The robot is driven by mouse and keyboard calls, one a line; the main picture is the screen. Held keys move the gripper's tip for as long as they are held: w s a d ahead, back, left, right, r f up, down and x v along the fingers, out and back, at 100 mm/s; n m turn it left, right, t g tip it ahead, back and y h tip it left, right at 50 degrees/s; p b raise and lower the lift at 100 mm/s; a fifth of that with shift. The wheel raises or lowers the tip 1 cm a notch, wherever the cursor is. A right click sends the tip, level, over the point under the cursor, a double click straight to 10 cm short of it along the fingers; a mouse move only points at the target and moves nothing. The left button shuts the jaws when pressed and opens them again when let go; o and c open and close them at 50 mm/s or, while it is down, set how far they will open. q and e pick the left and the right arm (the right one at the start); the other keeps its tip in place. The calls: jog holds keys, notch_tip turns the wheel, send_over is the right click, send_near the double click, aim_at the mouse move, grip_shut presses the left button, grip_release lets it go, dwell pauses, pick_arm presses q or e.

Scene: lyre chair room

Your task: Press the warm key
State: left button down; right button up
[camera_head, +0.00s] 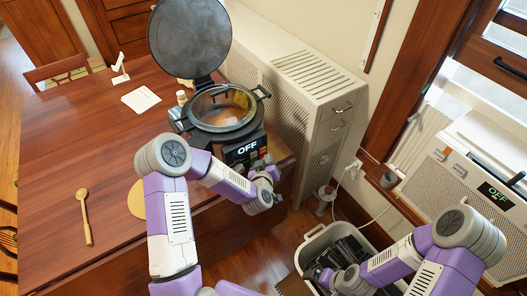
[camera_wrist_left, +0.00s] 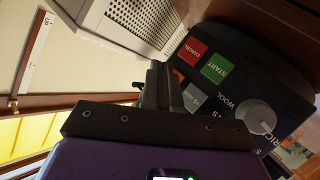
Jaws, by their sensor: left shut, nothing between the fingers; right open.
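The cooker (camera_head: 222,118) stands on the table corner with its lid raised and its display reading OFF (camera_head: 247,149). In the left wrist view its dark control panel (camera_wrist_left: 232,90) shows a red CANCEL key (camera_wrist_left: 194,51), a green START key (camera_wrist_left: 217,68), a grey key (camera_wrist_left: 194,97) and a round knob (camera_wrist_left: 256,117). A sliver of an orange key (camera_wrist_left: 178,75) shows beside my fingers; no key reading "warm" is legible. My left gripper (camera_head: 271,173) is shut and empty close to the panel; contact cannot be told. It also shows in the wrist view (camera_wrist_left: 158,68). My right gripper (camera_head: 323,275) is open over the bin.
A grey bin (camera_head: 312,243) with dark contents stands on the floor below. A perforated cabinet (camera_head: 300,90) stands right behind the cooker. A wooden spoon (camera_head: 86,215) and papers (camera_head: 141,99) lie on the table (camera_head: 60,150). Another unit reading OFF (camera_head: 494,196) is at far right.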

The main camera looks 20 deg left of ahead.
pick_arm(q)
jog(key=shift+w+a, duration=0.1)
jog(key=shift+w+a, duration=0.2)
jog(key=shift+a, duration=0.05)
jog(key=shift+w+a+b, duration=0.25)
jog(key=shift+a+b, duration=0.05)
dwell(0.8)
jog(key=shift+s+d, duration=0.1)
dwell(0.4)
jog(key=shift+s+d, duration=0.45)
jog(key=shift+d, duration=0.1)
jog(key=s+d, duration=0.1)
jog(key=d, duration=0.1)
jog(key=s+d+b, duration=0.1)
jog(key=s+d, duration=0.1)
dwell(0.3)
dwell(0.7)
